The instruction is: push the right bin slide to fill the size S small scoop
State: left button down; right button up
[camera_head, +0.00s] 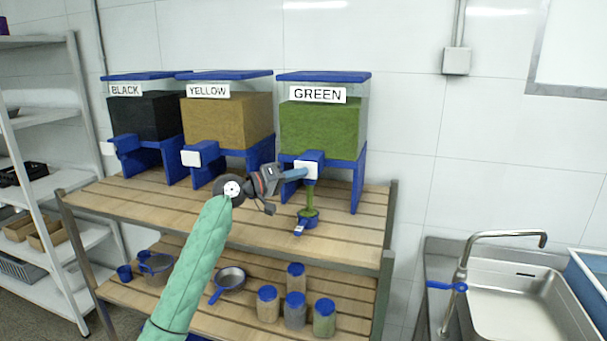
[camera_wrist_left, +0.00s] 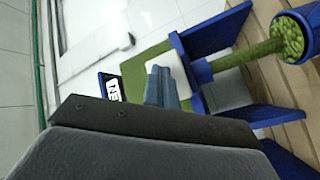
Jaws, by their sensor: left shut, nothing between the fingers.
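The right bin is the green bin (camera_head: 322,125), labelled GREEN, on a blue stand. My left gripper (camera_head: 300,172) is shut and empty, with its fingertips at the white front of the bin slide (camera_head: 311,170). In the left wrist view the fingertips (camera_wrist_left: 161,84) are against or very close to the white slide face (camera_wrist_left: 168,72). A green stream (camera_head: 310,194) falls from the slide outlet. It lands in a small blue scoop (camera_head: 301,227) on the shelf, below the outlet. In the left wrist view the scoop (camera_wrist_left: 307,20) holds green granules. My right gripper is not in view.
The yellow bin (camera_head: 228,120) and black bin (camera_head: 147,118) stand to the left. The wooden shelf (camera_head: 350,228) is clear right of the scoop. Several jars (camera_head: 295,310) and a pan (camera_head: 230,279) sit on the lower shelf. A sink (camera_head: 515,300) is at right.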

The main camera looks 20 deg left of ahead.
pick_arm(q)
jog(key=shift+s, duration=1.4)
jog(key=shift+s+f, duration=0.1)
jog(key=s, duration=0.4)
jog(key=shift+s+a, duration=0.1)
jog(key=shift+s, duration=0.3)
